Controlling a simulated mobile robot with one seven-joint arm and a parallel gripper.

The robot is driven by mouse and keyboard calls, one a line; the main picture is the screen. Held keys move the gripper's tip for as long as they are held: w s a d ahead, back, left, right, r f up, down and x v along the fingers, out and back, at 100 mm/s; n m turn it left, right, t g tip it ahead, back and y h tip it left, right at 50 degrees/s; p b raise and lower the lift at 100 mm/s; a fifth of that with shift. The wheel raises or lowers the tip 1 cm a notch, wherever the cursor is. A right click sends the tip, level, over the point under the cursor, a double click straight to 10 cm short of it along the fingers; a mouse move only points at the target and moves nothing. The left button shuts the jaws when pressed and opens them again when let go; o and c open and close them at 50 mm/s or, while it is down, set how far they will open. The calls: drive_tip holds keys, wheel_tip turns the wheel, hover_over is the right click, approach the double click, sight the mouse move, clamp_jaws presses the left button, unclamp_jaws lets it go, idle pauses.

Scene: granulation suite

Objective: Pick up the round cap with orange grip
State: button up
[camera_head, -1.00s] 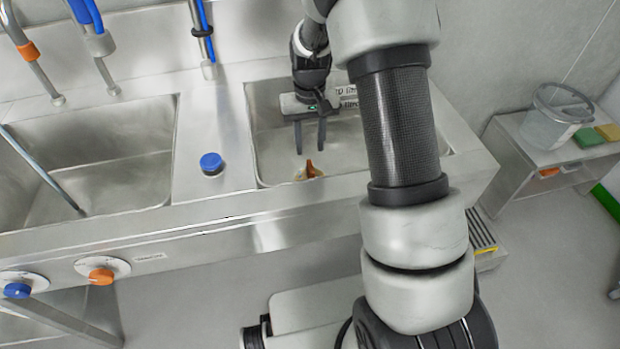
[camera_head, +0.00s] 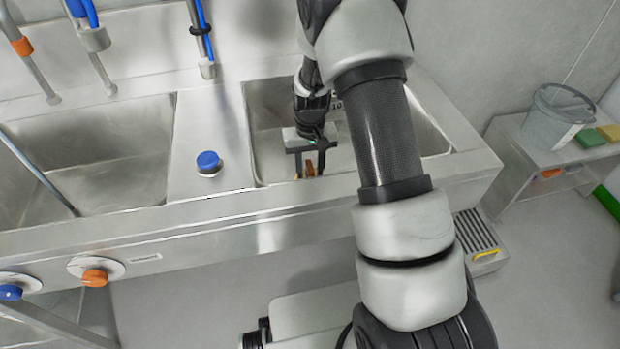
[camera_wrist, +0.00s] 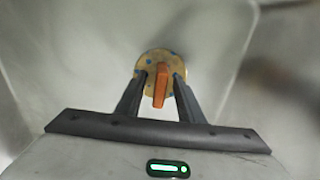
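The round cap with orange grip (camera_wrist: 160,67) lies in the right sink basin (camera_head: 262,120). In the wrist view it is a tan disc with small blue spots and an upright orange bar grip across its middle. My gripper (camera_wrist: 158,88) is open, with one finger on each side of the orange grip and a gap on both sides. In the head view my gripper (camera_head: 309,168) reaches down into the basin. Its fingers partly hide the cap, and only a bit of orange-brown (camera_head: 309,169) shows between them.
A blue knob (camera_head: 208,162) stands on the ledge between the two basins. The basin walls surround my gripper. The left basin (camera_head: 110,150) holds a leaning rod. A clear bucket (camera_head: 558,115) and sponges (camera_head: 590,137) sit on a side bench at the right.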

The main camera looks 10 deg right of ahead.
clamp_jaws()
drive_tip(key=shift+r, duration=0.1)
